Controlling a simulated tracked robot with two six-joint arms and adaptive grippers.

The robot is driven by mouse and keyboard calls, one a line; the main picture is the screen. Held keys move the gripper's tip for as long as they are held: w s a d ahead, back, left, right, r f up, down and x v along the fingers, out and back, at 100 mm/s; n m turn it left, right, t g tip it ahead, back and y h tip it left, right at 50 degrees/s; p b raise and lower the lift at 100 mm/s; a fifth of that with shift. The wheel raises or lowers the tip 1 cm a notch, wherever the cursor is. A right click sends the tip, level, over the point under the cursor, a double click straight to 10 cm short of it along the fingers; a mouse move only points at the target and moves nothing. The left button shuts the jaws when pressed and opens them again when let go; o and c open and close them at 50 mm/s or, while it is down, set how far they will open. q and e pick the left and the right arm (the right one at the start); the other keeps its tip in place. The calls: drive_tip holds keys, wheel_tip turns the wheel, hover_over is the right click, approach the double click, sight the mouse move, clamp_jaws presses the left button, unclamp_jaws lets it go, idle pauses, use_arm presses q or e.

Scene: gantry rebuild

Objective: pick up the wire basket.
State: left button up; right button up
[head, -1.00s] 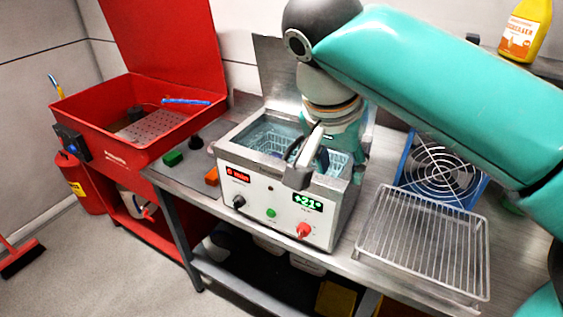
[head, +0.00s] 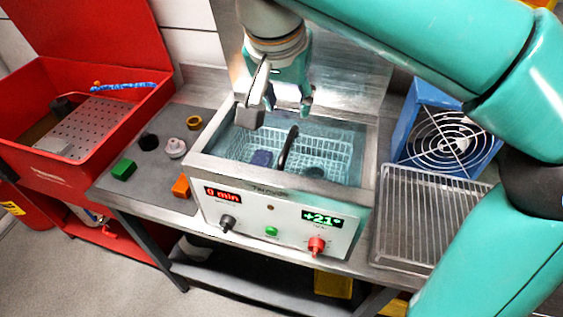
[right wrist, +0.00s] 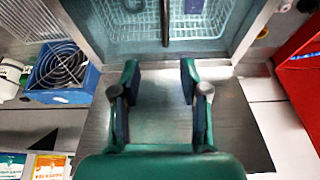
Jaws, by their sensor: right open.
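The wire basket (head: 325,150) is a pale wire-mesh basket sitting in the tank of the white cleaner (head: 260,212). Its dark handle (head: 287,148) stands up across the middle. The right gripper (head: 278,114) is open and empty, pointing down over the back part of the tank, behind the handle and apart from it. In the right wrist view the open fingers (right wrist: 158,84) have bare metal between them, and the basket (right wrist: 190,18) with its handle (right wrist: 165,22) lies beyond the fingertips, at the top edge. The left gripper is not in view.
A wire rack (head: 425,220) and a blue fan (head: 445,135) stand right of the cleaner. A red parts washer (head: 60,190) is at left. A metal panel rises behind the tank.

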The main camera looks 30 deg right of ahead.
sight(288, 139)
drive_tip(key=x, duration=0.9)
drive_tip(key=shift+w+a+f+b, duration=0.25)
drive_tip(key=shift+w+f+b, duration=0.05)
drive_tip(key=shift+w+f, duration=0.1)
drive_tip(key=shift+p+x, duration=0.3)
drive_tip(key=shift+x, duration=2.25)
drive_tip(key=shift+s+a, duration=0.1)
drive_tip(key=shift+a, duration=0.05)
clamp_jaws()
